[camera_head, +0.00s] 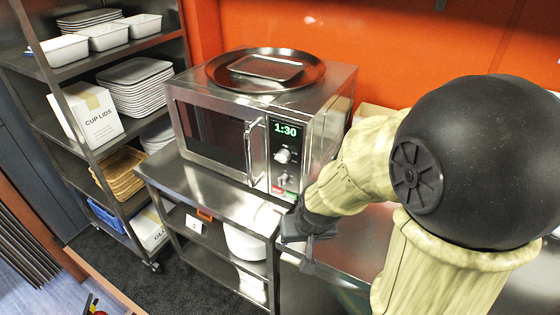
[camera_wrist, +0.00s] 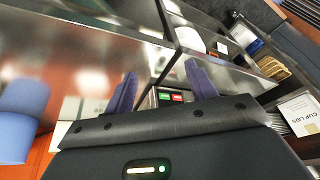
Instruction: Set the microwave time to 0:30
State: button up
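The microwave (camera_head: 215,128) stands on a steel table with its door shut. Its green display (camera_head: 285,130) reads 1:30. Below the display are an upper knob (camera_head: 284,155) and a lower knob (camera_head: 281,179), with a red button (camera_head: 278,190) at the panel's bottom. In the wrist view, a green button (camera_wrist: 164,97) and a red button (camera_wrist: 178,98) show beyond my fingers; the knobs cannot be made out there. My gripper (camera_wrist: 160,72) has its two fingers spread apart with nothing between them. In the head view, it is low and right of the panel.
A round dark tray (camera_head: 220,72) lies on top of the microwave. The door handle (camera_head: 253,152) stands out left of the panel. The steel table (camera_head: 205,182) has bare room in front. A shelf rack at left holds dishes and a cup lids box (camera_head: 88,112).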

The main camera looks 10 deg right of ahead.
aim_at(280, 160)
jog(key=w+a+m+t+h, duration=0.3)
jog(key=w+a+m+t, duration=0.35)
jog(key=w, duration=0.65)
jog(key=s+a+r+m+t+h, duration=0.2)
jog(key=s+a+r+t+h, duration=0.1)
jog(key=h, duration=0.5)
jog(key=shift+s+a+r+t+b, duration=0.35)
jog(key=shift+a+t, duration=0.2)
jog(key=shift+a, duration=0.2)
jog(key=shift+w+d, duration=0.1)
jog(key=shift+w, duration=0.05)
jog(key=p+x, duration=0.3)
jog(key=x, duration=1.4)
jog(key=shift+w+p, duration=0.1)
jog(key=shift+p, duration=0.3)
jog(key=c, duration=1)
